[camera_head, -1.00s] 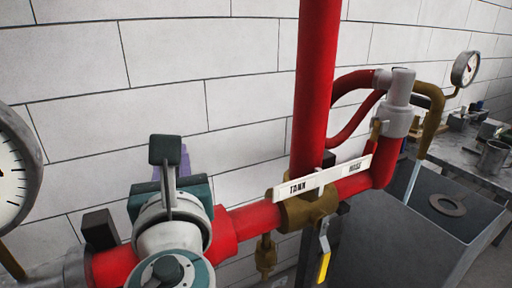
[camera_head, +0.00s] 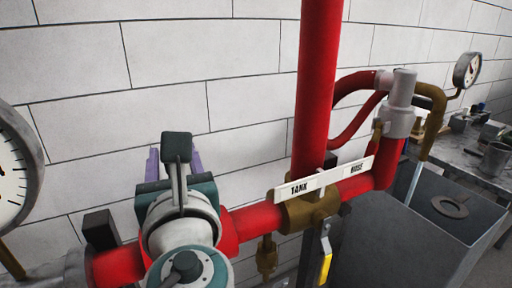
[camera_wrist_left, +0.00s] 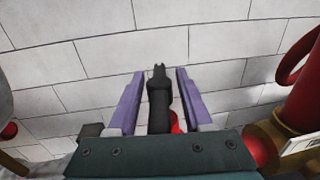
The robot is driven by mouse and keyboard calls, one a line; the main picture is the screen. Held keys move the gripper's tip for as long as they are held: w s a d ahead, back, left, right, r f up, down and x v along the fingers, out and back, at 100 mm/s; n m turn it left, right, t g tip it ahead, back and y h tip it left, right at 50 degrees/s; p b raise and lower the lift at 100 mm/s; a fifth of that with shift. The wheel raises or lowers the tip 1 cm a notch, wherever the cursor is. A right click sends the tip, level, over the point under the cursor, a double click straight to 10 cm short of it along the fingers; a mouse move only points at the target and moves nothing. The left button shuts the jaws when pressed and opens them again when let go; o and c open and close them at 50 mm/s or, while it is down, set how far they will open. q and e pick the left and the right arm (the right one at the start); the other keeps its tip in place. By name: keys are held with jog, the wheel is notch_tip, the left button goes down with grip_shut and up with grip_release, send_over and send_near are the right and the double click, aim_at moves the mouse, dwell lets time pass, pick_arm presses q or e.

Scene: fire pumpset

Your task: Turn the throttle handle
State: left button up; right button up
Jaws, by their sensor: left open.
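A dark upright handle (camera_wrist_left: 158,108), apparently the throttle handle, stands between the two purple fingers of my left gripper (camera_wrist_left: 160,72) in the left wrist view. Wall shows in the gaps on both sides of it, so the fingers look apart from it. In the head view my left gripper (camera_head: 176,152) is over the left part of the red pipe, its purple fingertips pointing away toward the wall. My right gripper is not in view.
A red pipe (camera_head: 262,217) runs to a brass valve (camera_head: 312,211) with a TANK/HOSE sign (camera_head: 325,179) and a yellow-tipped lever (camera_head: 325,266). A vertical red pipe (camera_head: 315,85) rises right of my gripper. A gauge (camera_head: 15,165) is at the left edge, a grey tank (camera_head: 392,244) at right.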

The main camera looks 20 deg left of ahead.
pick_arm(q)
jog(key=b+v, duration=0.1)
jog(key=v, duration=0.9)
jog(key=shift+b, duration=0.3)
